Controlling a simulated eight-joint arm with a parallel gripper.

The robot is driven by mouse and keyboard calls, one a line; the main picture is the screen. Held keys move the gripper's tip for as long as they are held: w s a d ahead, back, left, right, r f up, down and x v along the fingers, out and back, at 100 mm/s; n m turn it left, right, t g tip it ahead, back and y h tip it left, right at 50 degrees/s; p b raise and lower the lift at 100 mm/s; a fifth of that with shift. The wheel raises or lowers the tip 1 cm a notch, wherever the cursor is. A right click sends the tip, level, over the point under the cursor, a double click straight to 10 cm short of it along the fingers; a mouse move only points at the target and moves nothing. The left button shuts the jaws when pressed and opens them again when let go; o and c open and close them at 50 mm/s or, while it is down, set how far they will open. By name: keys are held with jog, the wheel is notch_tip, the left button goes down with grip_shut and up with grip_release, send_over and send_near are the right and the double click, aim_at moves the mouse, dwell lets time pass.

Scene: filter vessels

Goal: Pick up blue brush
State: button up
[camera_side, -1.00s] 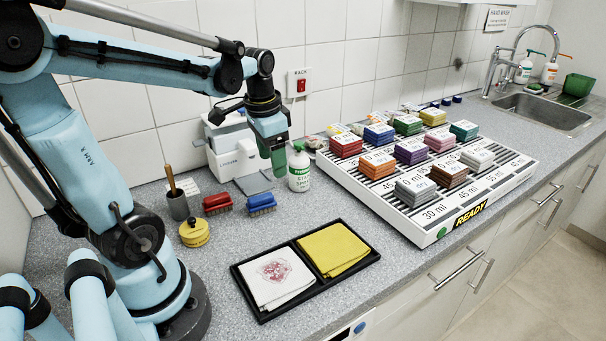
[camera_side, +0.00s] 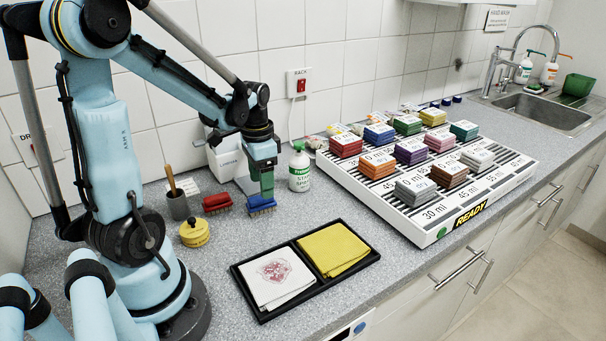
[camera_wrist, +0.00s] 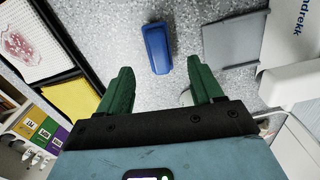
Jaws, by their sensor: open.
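The blue brush (camera_side: 261,204) lies on the grey speckled counter, bristles down, just right of the red brush (camera_side: 217,203). My gripper (camera_side: 267,190) points down over the blue brush, close to it in the side view. In the wrist view the blue brush (camera_wrist: 157,48) shows as a blue back lying ahead of the gap between my open green fingers (camera_wrist: 160,82). Nothing is between the fingers. The exact height of the fingertips above the brush is hard to tell.
A black tray (camera_side: 262,313) with a stained white cloth and a yellow cloth lies in front. A yellow round tin (camera_side: 194,232) and a dark cup (camera_side: 178,206) stand left.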

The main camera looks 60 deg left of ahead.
aim_at(260, 198)
jog(key=shift+s+f, duration=0.15)
jog(key=shift+f, duration=1.2)
jog(key=shift+s+f, duration=0.15)
jog(key=shift+f, duration=1.15)
jog(key=shift+c, duration=0.5)
jog(key=c, duration=1.1)
jog(key=shift+o, duration=0.2)
jog(key=shift+r, duration=0.2)
jog(key=shift+r, duration=0.6)
notch_tip(260, 198, up, 2)
jog(key=shift+r, duration=0.25)
jog(key=d+r, duration=0.7)
jog(key=d, duration=0.4)
jog(key=shift+w+d, duration=0.2)
jog(key=shift+d, duration=0.15)
